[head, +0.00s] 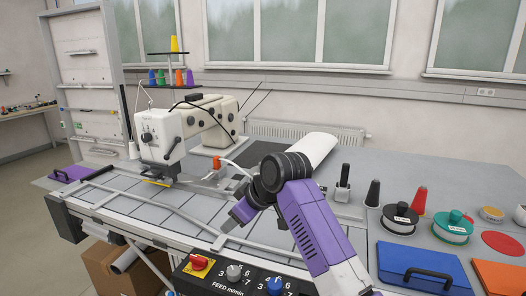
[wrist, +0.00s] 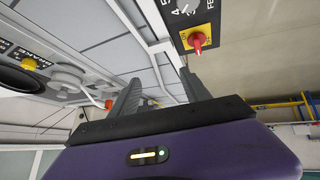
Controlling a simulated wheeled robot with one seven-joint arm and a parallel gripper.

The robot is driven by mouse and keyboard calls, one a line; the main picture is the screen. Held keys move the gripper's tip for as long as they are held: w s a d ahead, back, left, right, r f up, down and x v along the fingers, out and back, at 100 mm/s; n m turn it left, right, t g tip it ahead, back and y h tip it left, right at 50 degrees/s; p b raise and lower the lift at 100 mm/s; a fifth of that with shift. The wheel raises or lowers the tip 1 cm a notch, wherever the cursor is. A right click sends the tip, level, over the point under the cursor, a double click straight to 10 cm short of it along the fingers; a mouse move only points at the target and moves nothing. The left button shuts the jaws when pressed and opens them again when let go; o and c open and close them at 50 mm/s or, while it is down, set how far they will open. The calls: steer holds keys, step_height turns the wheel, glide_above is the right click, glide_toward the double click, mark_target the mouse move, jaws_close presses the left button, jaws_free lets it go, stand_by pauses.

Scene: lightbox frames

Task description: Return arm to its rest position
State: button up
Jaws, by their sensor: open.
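My gripper (head: 229,224) is above the front part of the grey work table (head: 420,172), left of centre in the head view. My purple arm reaches up from the bottom right and bends down to it. In the wrist view the two grey fingers of my gripper (wrist: 162,92) stand apart with nothing between them. The gripper is open and empty. The arm is still extended over the table, and its dark joint hides part of the table behind it.
A white sewing machine (head: 165,132) stands behind and left of my gripper. A control panel with a red knob (head: 199,263) is at the front edge. Bare table lies at the back right.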

steer(key=s+d+f+m+t+h, duration=0.1)
steer(key=s+d+f+m+t, duration=0.5)
steer(key=s, duration=0.3)
steer(key=s+d+f+m+t, duration=0.4)
steer(key=s+d+t, duration=0.2)
steer(key=s+d, duration=0.25)
steer(key=s+d+g+h, duration=0.1)
steer(key=s+d, duration=0.3)
steer(key=s, duration=0.9)
steer(key=s+d+m+g+h, duration=0.1)
steer(key=s+d, duration=0.3)
steer(key=s, duration=0.8)
steer(key=s+d+f+m+h, duration=0.1)
steer(key=s+d, duration=0.3)
steer(key=s, duration=0.9)
steer(key=shift+s+d+g+h, duration=0.35)
steer(key=shift+g+h, duration=0.05)
steer(key=shift+h, duration=0.5)
